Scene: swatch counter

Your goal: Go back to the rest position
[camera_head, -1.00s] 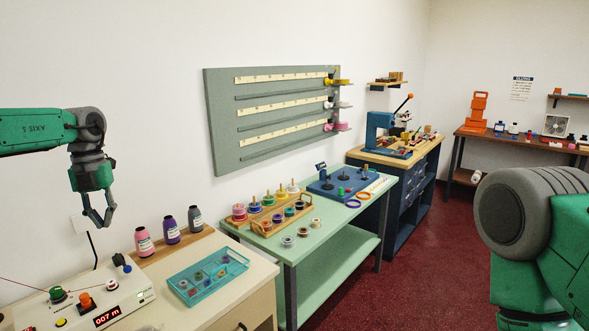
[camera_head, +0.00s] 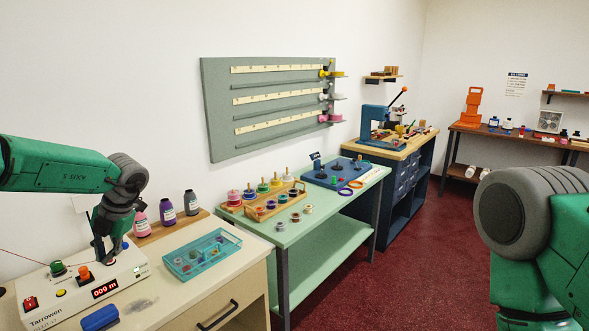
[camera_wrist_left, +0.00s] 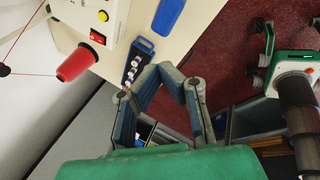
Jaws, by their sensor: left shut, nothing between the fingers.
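My left gripper (camera_head: 103,255) hangs fingers-down above the back of the white length-counter machine (camera_head: 75,297), in front of the pink thread cone. I cannot tell whether it touches the machine. In the left wrist view its fingers (camera_wrist_left: 164,70) come together with nothing between them. My right arm's big grey joint fills the right of the head view; its gripper is outside that view.
Thread cones (camera_head: 167,211) stand behind a teal tray (camera_head: 206,256) on the cream counter. A blue block (camera_head: 100,318) lies at the front. A red cone (camera_wrist_left: 78,63) with red thread shows in the wrist view. The green table (camera_head: 318,228) holds spools. Red floor is clear at the right.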

